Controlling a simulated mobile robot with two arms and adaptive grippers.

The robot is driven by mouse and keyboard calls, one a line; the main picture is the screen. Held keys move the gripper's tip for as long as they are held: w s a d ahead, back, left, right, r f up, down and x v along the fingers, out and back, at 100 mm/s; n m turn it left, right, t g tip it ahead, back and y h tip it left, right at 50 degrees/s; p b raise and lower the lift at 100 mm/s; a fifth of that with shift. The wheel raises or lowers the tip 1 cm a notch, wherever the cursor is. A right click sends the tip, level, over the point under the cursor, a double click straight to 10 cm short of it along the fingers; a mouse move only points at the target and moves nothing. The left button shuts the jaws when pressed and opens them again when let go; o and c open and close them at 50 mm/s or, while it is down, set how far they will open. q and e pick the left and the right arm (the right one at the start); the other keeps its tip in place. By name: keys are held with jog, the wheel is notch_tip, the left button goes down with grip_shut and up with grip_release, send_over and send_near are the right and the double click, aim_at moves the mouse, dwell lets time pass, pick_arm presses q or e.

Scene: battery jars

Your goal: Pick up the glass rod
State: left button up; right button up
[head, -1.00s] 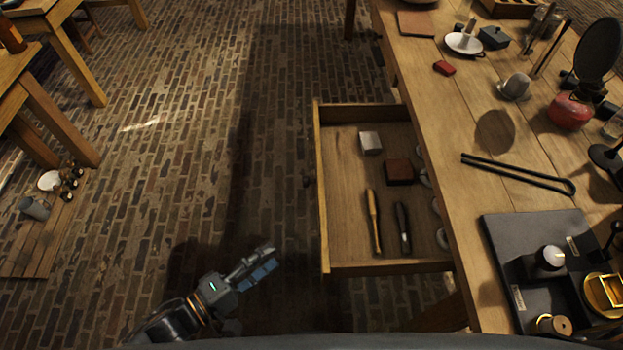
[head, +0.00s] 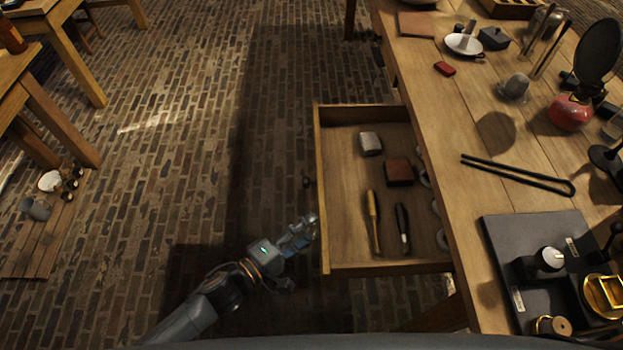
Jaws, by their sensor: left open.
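No item shows clearly as a glass rod. The open drawer (head: 345,258) holds two slim items lying side by side: a tan wooden one (head: 372,222) and a dark one (head: 403,228) with a pale tip. I cannot tell whether either is the glass rod. My left gripper (head: 308,230) is open, just outside the drawer's left wall near its front corner, and appears empty. My right gripper is not in view.
The drawer also holds a pale block (head: 371,143), a brown block (head: 399,172) and rings at its right side. The workbench (head: 455,130) bears black tongs (head: 515,175), a red jar (head: 569,112) and a dark board (head: 505,235). Brick floor is clear left of the drawer.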

pick_arm(q)
grip_shut()
jog(key=shift+s+a+r, duration=0.1)
dwell(0.4)
jog(key=s+a+r+p, duration=0.1)
jog(key=s+a+r, duration=0.7)
jog(key=a, duration=0.2)
jog(key=shift+s+a, duration=0.35)
jog(key=shift+s, duration=0.05)
